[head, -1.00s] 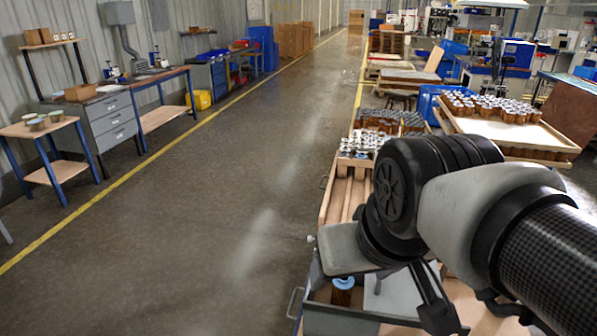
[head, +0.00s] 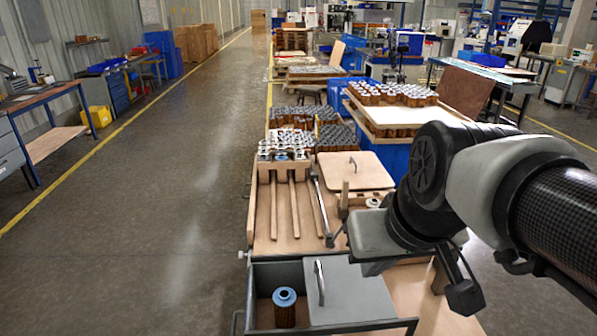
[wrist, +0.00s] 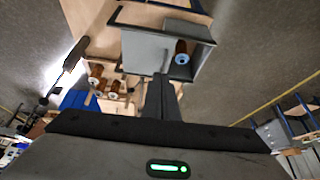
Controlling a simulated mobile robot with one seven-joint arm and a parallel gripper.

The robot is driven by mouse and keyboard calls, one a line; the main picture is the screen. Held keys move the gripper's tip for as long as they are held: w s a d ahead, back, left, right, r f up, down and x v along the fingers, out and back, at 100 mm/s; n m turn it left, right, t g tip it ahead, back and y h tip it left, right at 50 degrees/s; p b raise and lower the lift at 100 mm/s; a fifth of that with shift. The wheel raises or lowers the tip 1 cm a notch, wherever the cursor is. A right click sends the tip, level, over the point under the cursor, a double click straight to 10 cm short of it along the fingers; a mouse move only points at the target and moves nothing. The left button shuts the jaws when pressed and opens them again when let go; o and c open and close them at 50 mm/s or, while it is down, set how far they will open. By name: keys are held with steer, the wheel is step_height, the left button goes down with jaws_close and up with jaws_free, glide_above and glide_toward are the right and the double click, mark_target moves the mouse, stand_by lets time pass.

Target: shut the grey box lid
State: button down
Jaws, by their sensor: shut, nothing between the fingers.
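The grey box (head: 263,317) stands at the bottom of the head view. Its flat grey lid (head: 365,297), with a bar handle (head: 319,282), covers the right part; the left part is open. A brown cartridge with a blue top (head: 285,305) stands upright in the open part. The wrist view also shows the box (wrist: 202,32), the lid (wrist: 146,50) and the cartridge (wrist: 182,52). My gripper (head: 463,297) is to the right of the lid, apart from it in the head view. Its fingers (wrist: 161,95) are together and empty in the wrist view.
Behind the box is a wooden tray (head: 262,236) with dividers and a long-handled tool (head: 322,210). A wooden lid with a handle (head: 355,170) lies further back. Trays of cartridges (head: 390,95) stand beyond. The floor at left (head: 170,230) is clear.

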steer(key=w+d+f+g+y+b, duration=0.15)
steer(key=w+d+f+b, duration=0.25)
steer(key=w+f, duration=0.45)
steer(key=w+d+f+y+b, duration=0.3)
steer(key=w+d+f+b, duration=0.1)
steer(key=w+f, duration=0.5)
glide_toward(328, 289)
steer(key=w, duration=0.3)
steer(key=shift+f+n+b, duration=0.3)
steer(key=shift+b, duration=0.1)
steer(key=shift+a, duration=1.15)
steer(key=shift+a+f, duration=0.2)
steer(key=shift+a, duration=0.35)
steer(key=shift+a, duration=0.35)
steer(key=a+b, duration=0.3)
steer(key=a, duration=1.3)
steer(key=shift+s+a+y, duration=0.1)
steer(key=shift+y, duration=0.15)
